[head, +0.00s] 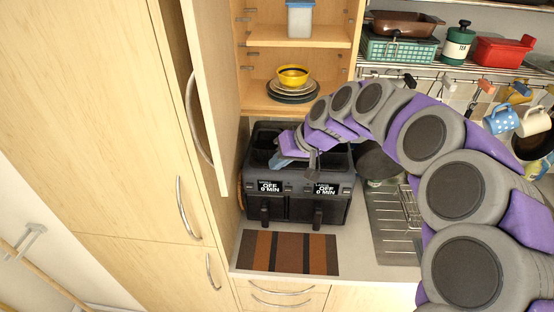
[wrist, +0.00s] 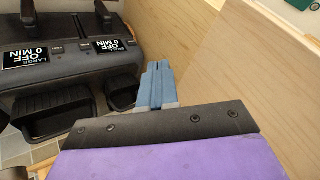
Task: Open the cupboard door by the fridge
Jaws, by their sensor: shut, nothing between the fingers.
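The light wood cupboard door (head: 212,95) stands open in the head view, swung out to the left of the cupboard, with a curved metal handle (head: 196,118) on its outer face. The open cupboard (head: 290,65) shows shelves inside. My gripper (head: 277,161) is in front of the black air fryer, to the right of the door and apart from the handle. In the wrist view its blue fingers (wrist: 155,82) are together and empty. A wood panel (wrist: 225,55) runs close beside them there; I cannot tell which panel it is.
A black double air fryer (head: 300,195) stands on the counter below the cupboard, with a striped mat (head: 289,252) before it. A yellow bowl (head: 293,75) sits on plates inside. Tall wood cabinet fronts (head: 100,120) fill the left. Mugs (head: 501,119) hang at right.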

